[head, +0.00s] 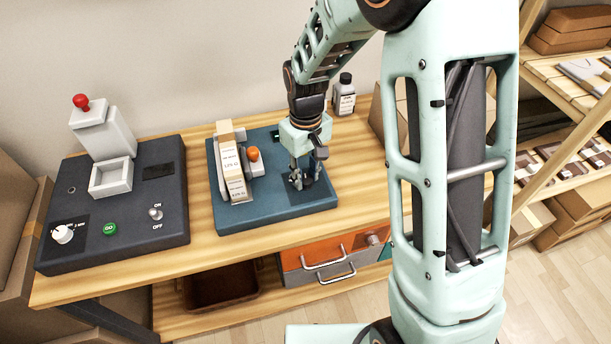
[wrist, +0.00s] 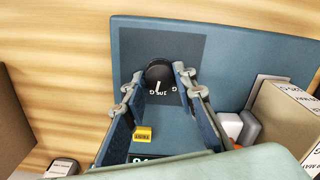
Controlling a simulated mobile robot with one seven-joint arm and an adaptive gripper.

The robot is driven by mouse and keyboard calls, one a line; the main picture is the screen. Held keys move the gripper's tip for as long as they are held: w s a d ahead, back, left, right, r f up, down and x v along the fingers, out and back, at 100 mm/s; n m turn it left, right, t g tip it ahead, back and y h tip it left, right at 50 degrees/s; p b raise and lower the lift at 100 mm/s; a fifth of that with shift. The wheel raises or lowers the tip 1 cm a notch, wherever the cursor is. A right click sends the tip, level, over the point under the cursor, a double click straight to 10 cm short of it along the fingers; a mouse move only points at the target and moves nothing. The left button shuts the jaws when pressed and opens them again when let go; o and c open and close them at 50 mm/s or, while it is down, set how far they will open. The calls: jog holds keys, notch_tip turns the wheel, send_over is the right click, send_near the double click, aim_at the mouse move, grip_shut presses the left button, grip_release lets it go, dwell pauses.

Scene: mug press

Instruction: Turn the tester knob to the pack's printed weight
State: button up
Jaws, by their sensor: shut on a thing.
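The tester is a blue flat box (head: 255,210) on the wooden bench. Its black round knob (wrist: 158,70) with a white pointer line shows in the wrist view; the small print around it is partly hidden and too small to read. My gripper (head: 302,181) points down over the right part of the tester, and its fingers (wrist: 159,80) are shut on the knob. The pack, a tan carton with white printed labels (head: 231,165), stands on the tester's left part. I cannot read its weight surely. A yellow label (wrist: 143,134) and a partly hidden green display (wrist: 140,158) lie nearer the wrist camera.
An orange-topped lever (head: 254,155) stands beside the pack. A dark machine (head: 120,200) with a red ball handle and a white knob (head: 63,234) is at left. A labelled bottle (head: 344,98) stands behind my gripper. Drawers (head: 330,262) are below the bench.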

aim_at(306, 178)
jog(key=m, duration=0.4)
jog(key=shift+m+b, duration=0.3)
jog(key=shift+b, duration=0.05)
jog(key=shift+m, duration=1.8)
jog(key=o, duration=1.2)
jog(key=shift+c, duration=0.2)
notch_tip(306, 178, up, 12)
